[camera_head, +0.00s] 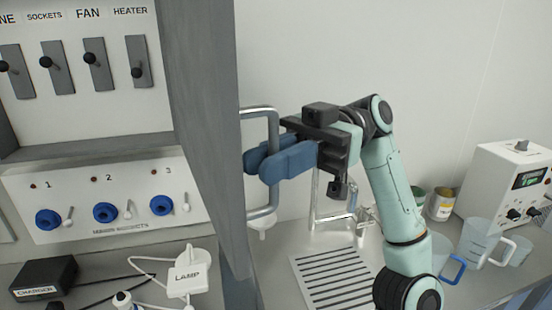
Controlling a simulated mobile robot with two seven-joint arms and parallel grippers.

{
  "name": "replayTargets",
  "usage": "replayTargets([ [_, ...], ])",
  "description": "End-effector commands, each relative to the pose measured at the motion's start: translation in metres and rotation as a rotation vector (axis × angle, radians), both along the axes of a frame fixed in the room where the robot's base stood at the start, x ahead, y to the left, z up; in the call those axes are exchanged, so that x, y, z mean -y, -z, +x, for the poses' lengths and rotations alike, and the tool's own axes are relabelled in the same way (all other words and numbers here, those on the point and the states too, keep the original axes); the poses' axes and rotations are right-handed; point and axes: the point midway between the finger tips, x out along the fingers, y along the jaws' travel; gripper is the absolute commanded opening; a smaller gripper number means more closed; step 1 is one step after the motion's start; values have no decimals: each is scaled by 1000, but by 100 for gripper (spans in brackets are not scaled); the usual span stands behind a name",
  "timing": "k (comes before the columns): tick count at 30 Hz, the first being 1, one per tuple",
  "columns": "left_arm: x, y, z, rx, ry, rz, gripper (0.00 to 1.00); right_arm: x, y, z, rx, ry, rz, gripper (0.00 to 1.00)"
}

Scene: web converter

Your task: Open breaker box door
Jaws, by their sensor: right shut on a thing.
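The breaker box (110,140) fills the left side of the head view, with its inside facing me. Its grey door (205,120) stands open and is seen nearly edge-on, to the right of the switches. A grey bar handle (274,130) sticks out from the door's right face. My right gripper (265,165) comes in from the right, and its blue fingers are shut on the handle's upright part. The fingers hide the middle of the handle. My left gripper is not in view.
Lever switches (96,65) and blue sockets (105,212) show inside the box. A black charger (43,279) and a white lamp plug (187,280) lie below. At the right are a sink drainboard (335,280), jugs (478,242), a can (440,205) and a white meter box (505,185).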

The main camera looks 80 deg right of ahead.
Motion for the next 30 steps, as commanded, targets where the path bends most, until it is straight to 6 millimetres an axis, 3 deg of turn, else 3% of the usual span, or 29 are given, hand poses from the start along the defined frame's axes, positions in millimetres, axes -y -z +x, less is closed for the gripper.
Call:
replayTargets([
  [15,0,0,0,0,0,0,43,1,-1,1,2,1,2,0],
  [16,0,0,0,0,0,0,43,1,-1,1,2,1,2,21],
  [17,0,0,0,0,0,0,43,1,-1,1,2,1,2,30],
  [30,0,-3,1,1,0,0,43,10,-2,-6,3,1,3,30],
])
